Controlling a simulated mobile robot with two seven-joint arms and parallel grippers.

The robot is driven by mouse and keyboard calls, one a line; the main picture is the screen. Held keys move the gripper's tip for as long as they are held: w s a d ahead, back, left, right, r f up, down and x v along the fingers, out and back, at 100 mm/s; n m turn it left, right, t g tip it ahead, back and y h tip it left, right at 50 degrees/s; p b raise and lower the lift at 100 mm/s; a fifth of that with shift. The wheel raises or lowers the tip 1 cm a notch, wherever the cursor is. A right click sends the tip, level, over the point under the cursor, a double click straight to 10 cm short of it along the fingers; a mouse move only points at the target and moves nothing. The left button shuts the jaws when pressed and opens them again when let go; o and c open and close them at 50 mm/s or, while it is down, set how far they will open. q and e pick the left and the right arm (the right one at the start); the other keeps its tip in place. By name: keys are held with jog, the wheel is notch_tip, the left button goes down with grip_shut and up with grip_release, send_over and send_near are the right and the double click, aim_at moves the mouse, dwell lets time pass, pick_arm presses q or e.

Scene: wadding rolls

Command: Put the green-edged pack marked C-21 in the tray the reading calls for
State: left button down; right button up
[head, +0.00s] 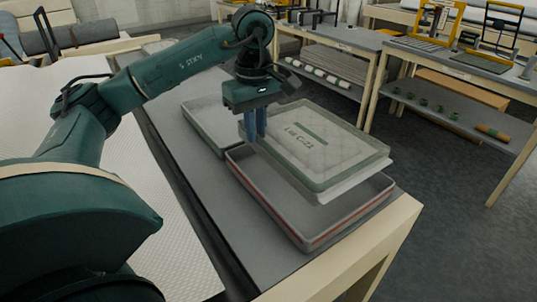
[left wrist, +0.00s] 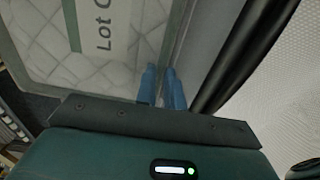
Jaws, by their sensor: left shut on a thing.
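The green-edged pack (head: 340,160) is a flat, quilted pale slab with a green border, a green bar and the print "Lot C-21". My left gripper (head: 256,130) is shut on its left edge and holds it above a grey tray with a red stripe (head: 312,243). The pack is apart from that tray's rim at the near side, and a white layer shows under its right edge. In the left wrist view the pack (left wrist: 100,75) fills the upper left, and the blue fingers (left wrist: 161,88) are at its edge. My right gripper is out of view.
A second grey tray (head: 203,122) stands behind the red-striped one, partly hidden by my gripper and the pack. Both are on a grey bench (head: 180,160). White quilted sheet (head: 185,250) lies to the left. Other benches (head: 345,38) with rolls and frames stand across the aisle.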

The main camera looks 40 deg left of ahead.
aim_at(256, 151)
pick_arm(q)
jog(key=shift+f, duration=0.85)
notch_tip(256, 151, down, 3)
jog(key=shift+f, duration=0.35)
